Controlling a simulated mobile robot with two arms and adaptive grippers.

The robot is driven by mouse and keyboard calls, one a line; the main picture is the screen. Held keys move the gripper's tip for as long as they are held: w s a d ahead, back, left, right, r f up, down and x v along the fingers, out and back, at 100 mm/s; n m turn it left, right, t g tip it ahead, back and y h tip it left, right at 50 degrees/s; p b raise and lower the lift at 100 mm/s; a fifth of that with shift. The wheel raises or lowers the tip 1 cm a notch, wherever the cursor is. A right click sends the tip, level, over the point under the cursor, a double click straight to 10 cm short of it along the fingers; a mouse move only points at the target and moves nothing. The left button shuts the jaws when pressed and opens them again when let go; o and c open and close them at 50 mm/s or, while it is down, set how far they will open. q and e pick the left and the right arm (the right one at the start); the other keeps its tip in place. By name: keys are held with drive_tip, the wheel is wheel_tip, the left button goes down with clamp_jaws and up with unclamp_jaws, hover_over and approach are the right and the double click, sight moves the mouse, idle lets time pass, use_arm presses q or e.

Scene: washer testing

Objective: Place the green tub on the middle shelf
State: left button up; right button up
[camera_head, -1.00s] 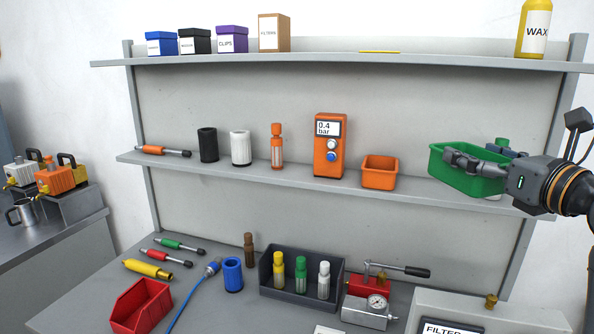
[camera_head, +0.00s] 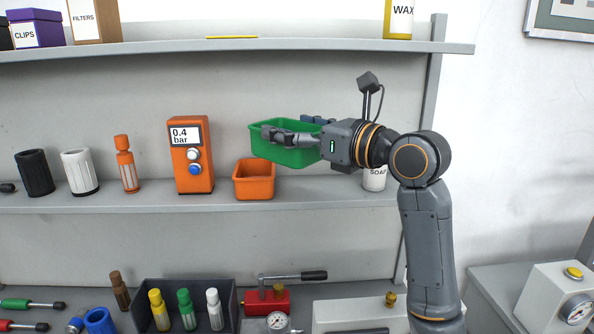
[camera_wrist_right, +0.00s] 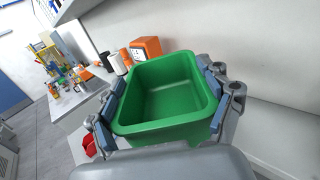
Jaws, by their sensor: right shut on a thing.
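The green tub (camera_head: 272,146) is an empty open rectangular bin, held above the middle shelf (camera_head: 130,200) at its right part. My right gripper (camera_head: 296,130) is shut on the green tub, with its fingers on opposite outer sides. In the right wrist view the green tub (camera_wrist_right: 168,95) sits between the blue-grey fingers and its inside is empty. The tub looks raised above the shelf surface, up and right of the orange tub (camera_head: 254,180). My left gripper is not in view.
On the middle shelf stand the orange gauge box (camera_head: 190,158), orange bottle (camera_head: 126,165), white cup (camera_head: 79,172) and black cup (camera_head: 35,173). A white soap container (camera_head: 375,180) is partly hidden behind my right wrist. The upper shelf (camera_head: 300,48) runs overhead.

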drive_tip(key=w+d+f+p, duration=0.1)
drive_tip(key=w+d+f, duration=0.1)
drive_tip(key=w+f, duration=0.1)
drive_tip(key=w+d+f, duration=0.3)
drive_tip(key=w, duration=0.1)
drive_tip(key=w+d+f+p, duration=0.1)
drive_tip(key=w+d+f, duration=0.1)
drive_tip(key=w+f, duration=0.1)
drive_tip(key=shift+w+d+p, duration=0.25)
drive_tip(key=shift+w+p, duration=0.1)
drive_tip(key=f, duration=0.1)
drive_tip(key=f+p, duration=0.1)
drive_tip(key=f, duration=0.1)
drive_tip(key=shift+w+d+f, duration=0.15)
drive_tip(key=shift+w, duration=0.05)
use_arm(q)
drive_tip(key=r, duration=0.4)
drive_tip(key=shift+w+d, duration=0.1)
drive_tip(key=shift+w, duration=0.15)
use_arm(e)
drive_tip(key=shift+f, duration=0.2)
drive_tip(key=o, duration=1.2)
drive_tip(key=shift+f, duration=0.15)
drive_tip(key=shift+c, duration=0.2)
